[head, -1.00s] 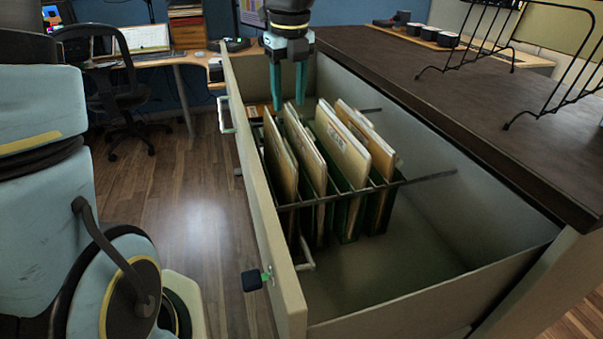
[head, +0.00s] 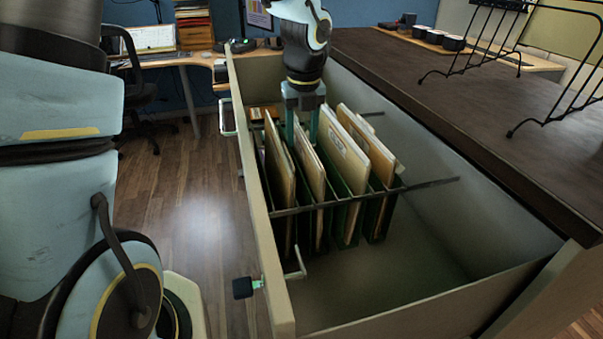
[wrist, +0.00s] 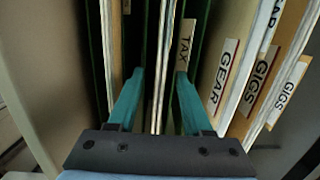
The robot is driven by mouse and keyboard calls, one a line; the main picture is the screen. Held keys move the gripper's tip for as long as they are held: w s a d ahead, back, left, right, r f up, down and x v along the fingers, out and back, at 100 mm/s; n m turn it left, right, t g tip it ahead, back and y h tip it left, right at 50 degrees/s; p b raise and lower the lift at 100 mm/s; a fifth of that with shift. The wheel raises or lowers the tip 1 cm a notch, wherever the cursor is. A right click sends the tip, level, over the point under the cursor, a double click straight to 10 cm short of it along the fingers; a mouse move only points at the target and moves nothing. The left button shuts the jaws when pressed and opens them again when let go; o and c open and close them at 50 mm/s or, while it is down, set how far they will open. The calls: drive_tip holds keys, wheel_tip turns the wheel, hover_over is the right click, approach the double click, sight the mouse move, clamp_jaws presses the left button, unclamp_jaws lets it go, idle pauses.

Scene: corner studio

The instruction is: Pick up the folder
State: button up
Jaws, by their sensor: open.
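Several tan folders hang upright in green hangers inside an open drawer. The folder between my fingers (head: 310,165) is the second from the left in the head view. It shows edge-on in the wrist view (wrist: 159,95), with a TAX label (wrist: 185,44) near the right finger. My gripper (head: 302,132) points down into the drawer, its fingers on either side of this folder's far top part. In the wrist view my gripper (wrist: 160,76) is open, with a gap on the folder's left side. Contact on the right side is unclear.
Folders labelled GEAR (wrist: 222,78) and GIGS stand close on the right. Another folder (head: 280,165) is on the left. A dark countertop (head: 440,105) with a wire rack lies right.

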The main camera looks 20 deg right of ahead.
drive_tip(key=shift+f, duration=0.6)
clamp_jaws()
idle(1.0)
